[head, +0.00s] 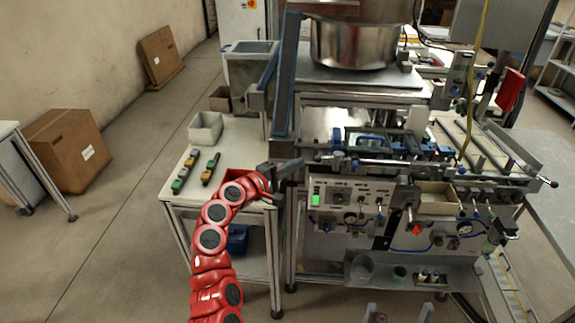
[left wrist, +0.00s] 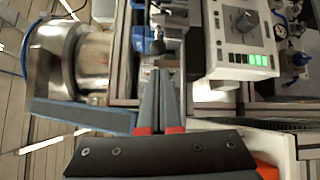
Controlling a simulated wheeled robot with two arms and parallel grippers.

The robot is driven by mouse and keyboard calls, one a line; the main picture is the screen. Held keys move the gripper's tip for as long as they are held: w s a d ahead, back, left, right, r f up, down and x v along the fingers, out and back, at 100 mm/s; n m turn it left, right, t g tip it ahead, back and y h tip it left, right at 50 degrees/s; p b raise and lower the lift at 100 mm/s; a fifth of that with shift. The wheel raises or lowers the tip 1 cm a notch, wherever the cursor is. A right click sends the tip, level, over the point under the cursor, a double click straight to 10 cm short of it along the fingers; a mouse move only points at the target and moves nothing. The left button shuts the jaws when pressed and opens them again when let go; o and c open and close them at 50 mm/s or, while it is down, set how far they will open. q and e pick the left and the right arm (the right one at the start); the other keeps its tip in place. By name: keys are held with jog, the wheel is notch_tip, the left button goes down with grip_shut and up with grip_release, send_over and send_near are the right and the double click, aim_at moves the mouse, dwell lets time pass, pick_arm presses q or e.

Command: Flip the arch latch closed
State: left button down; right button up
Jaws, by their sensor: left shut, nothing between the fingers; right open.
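A blue arch-shaped part (head: 372,139), which looks like the arch latch, sits on the rail assembly along the top of the machine; whether it is open or shut is too small to tell. My left gripper (head: 302,163) is shut and empty at the machine's left front edge, to the left of the blue part and apart from it. In the left wrist view its closed fingers (left wrist: 160,78) point toward a blue part (left wrist: 145,40) ahead on the machine. My right gripper (head: 399,315) is open at the bottom edge of the head view, its two fingertips apart and empty.
The control panel (head: 345,198) with a green display is just right of my left gripper. A steel bowl (head: 352,44) stands behind the rails. Cardboard boxes (head: 68,150) stand far left on open floor.

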aim_at(329, 157)
pick_arm(q)
jog(key=shift+p+x, duration=0.4)
jog(key=shift+x, duration=1.95)
